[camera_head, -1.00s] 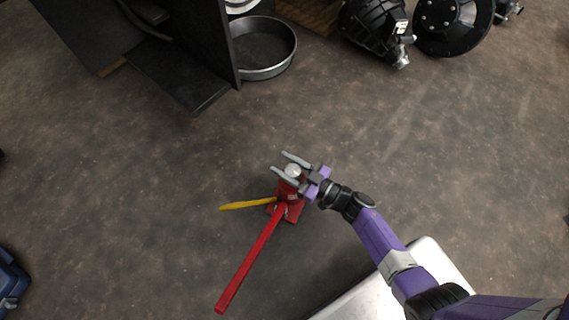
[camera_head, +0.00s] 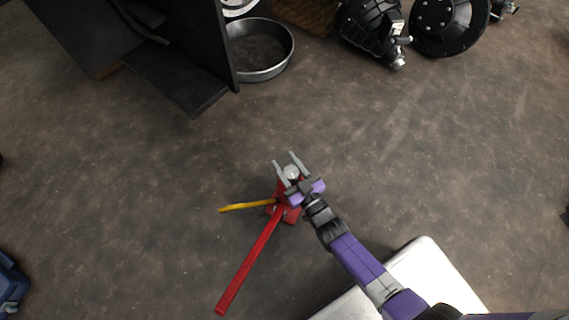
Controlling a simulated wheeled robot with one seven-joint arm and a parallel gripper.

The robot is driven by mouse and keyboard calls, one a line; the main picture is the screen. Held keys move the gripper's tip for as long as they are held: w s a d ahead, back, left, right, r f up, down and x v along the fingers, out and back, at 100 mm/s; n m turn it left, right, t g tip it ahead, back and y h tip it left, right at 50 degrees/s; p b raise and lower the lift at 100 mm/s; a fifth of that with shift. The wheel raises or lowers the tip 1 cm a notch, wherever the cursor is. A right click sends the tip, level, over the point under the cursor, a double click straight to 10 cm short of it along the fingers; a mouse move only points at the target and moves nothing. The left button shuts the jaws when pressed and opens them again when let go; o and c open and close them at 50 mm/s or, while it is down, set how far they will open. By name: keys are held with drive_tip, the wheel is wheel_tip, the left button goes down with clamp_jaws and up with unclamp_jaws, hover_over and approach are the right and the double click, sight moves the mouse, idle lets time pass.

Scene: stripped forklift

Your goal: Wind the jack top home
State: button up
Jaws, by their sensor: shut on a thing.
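The red bottle jack (camera_head: 290,214) stands on the floor near the middle of the head view. Its round silver top (camera_head: 291,172) shows between the fingers of my gripper (camera_head: 286,164). My gripper comes in from the lower right over the jack, its grey fingers pointing up the picture, and is shut on the jack top. A long red handle (camera_head: 249,262) runs from the jack down to the left. A yellow bar (camera_head: 246,206) sticks out to the left of the jack. My gripper's body hides part of the jack.
A round metal pan (camera_head: 262,76) lies at the upper left beside a black forklift part (camera_head: 180,75). A black motor-like part (camera_head: 371,27) and a black disc (camera_head: 448,25) lie at the top right. A blue case (camera_head: 12,285) is at the lower left. Floor around the jack is clear.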

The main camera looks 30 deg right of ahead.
drive_tip(key=m+h, duration=0.2)
drive_tip(key=h, duration=0.1)
drive_tip(key=d+m+g+h, duration=0.1)
drive_tip(key=m+h, duration=0.1)
drive_tip(key=h, duration=0.1)
drive_tip(key=shift+s+d+r+m+h+b, duration=0.1)
drive_tip(key=shift+d+r+m+h+b, duration=0.05)
drive_tip(key=shift+m+h+b, duration=0.15)
drive_tip(key=shift+s+d+r+m+g+h, duration=0.1)
drive_tip(key=shift+d+m+g+h, duration=0.05)
drive_tip(key=shift+m+g+h, duration=0.95)
drive_tip(key=shift+s+d+m+g+h, duration=0.1)
drive_tip(key=shift+m+g+h, duration=0.6)
drive_tip(key=shift+h, duration=0.7)
drive_tip(key=shift+m+g+h, duration=0.3)
drive_tip(key=shift+h, duration=0.1)
drive_tip(key=o, duration=1.2)
drive_tip(key=shift+o, duration=1)
drive_tip(key=shift+s+d, duration=0.1)
wheel_tip(320, 180, up, 20)
drive_tip(key=p, duration=1.2)
drive_tip(key=shift+p, duration=0.35)
